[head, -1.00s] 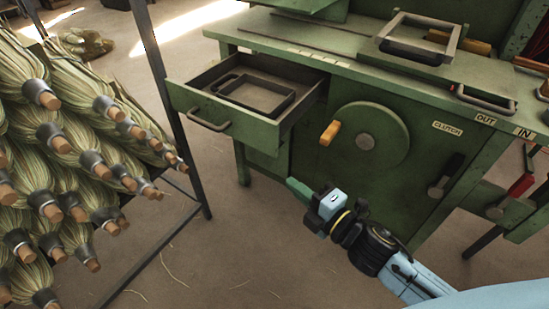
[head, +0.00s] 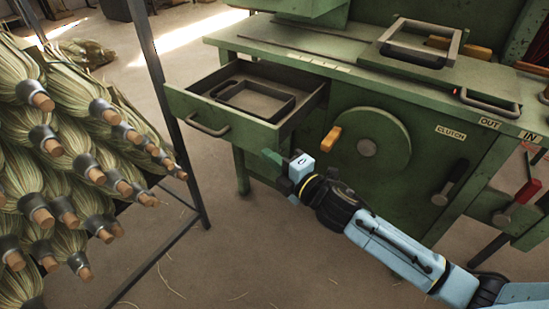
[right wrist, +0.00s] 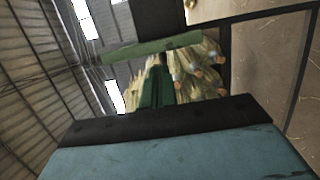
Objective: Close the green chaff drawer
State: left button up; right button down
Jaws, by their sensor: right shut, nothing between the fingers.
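The green chaff drawer (head: 258,134) stands pulled out from the left end of the green machine in the head view. Its bar handle (head: 208,126) is on the front panel, facing left. A dark rectangular frame (head: 256,99) lies inside it. My right gripper (head: 272,157) is shut and empty, just below and in front of the drawer's right side; I cannot tell whether it touches. In the right wrist view its green fingers (right wrist: 153,88) point toward the broom rack. My left gripper is not in view.
The machine's wheel with a wooden knob (head: 330,139) is right of my gripper. A red-handled lever (head: 527,190) is at far right.

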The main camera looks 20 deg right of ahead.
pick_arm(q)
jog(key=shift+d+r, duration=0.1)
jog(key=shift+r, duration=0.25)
pick_arm(e)
jog(key=shift+w+d, duration=0.3)
jog(key=shift+d, duration=0.1)
jog(key=shift+d, duration=0.1)
